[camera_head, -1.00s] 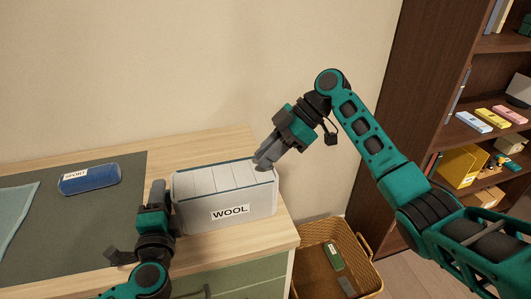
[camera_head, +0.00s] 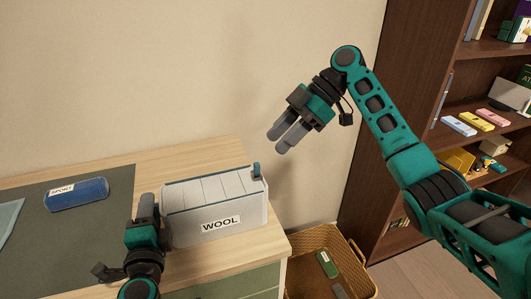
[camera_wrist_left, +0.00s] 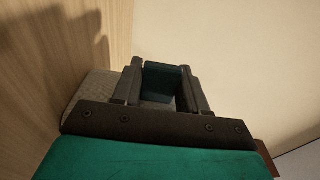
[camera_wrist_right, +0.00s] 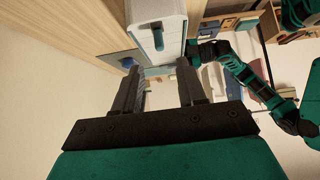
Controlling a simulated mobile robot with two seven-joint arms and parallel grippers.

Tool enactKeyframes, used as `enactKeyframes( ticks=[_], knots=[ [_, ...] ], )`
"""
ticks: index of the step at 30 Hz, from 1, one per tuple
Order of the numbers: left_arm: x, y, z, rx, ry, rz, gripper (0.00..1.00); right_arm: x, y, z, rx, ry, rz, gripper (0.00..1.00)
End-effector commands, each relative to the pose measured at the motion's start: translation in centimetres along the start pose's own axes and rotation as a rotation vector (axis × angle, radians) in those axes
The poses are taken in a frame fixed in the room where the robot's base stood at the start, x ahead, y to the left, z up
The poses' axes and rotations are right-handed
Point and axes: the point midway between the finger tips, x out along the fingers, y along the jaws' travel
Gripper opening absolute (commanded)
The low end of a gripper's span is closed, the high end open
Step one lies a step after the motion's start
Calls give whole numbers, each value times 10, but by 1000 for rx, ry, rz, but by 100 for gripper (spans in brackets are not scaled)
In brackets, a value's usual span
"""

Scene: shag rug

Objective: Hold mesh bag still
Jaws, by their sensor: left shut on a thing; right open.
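A pale grey, boxy bag labelled WOOL (camera_head: 205,208) stands upright at the right end of the desk. A teal tab (camera_head: 256,170) sticks up at its right end; the tab also shows in the right wrist view (camera_wrist_right: 157,40). I cannot make out any mesh. My left gripper (camera_head: 149,203) is at the bag's left end. In the left wrist view it is shut on a dark teal piece (camera_wrist_left: 165,80) at that end. My right gripper (camera_head: 283,138) is open and empty, above and right of the bag, apart from it.
A blue roll labelled SPORT (camera_head: 80,194) lies on the dark mat (camera_head: 105,235) at the left. A wicker basket (camera_head: 355,262) with a few items stands below the desk's right edge. A shelf unit (camera_head: 385,130) stands at the right. The air above the bag is free.

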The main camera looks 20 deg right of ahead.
Motion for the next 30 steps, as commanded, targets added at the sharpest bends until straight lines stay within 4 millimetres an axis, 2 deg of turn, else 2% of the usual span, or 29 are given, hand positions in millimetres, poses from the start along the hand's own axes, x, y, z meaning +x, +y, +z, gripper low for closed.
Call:
enactKeyframes(
  ticks=[1, 6, 20, 21, 30],
  knots=[
    [0, 0, 0, 0, -1, 1, 8, -10, 1, 0, 0, 1, 3, 40],
    [0, 0, 0, 0, -1, 1, 8, -30, 0, 0, 0, 0, 1, 40],
    [0, 0, 0, 0, -1, 0, 8, -36, 0, 0, 0, 1, -1, 40],
    [0, 0, 0, 0, -1, 0, 44, -36, 0, 0, 0, 1, -1, 40],
    [0, 0, 0, 0, 0, 0, 72, -36, 0, 0, 0, 1, -1, 40]
  ],
)
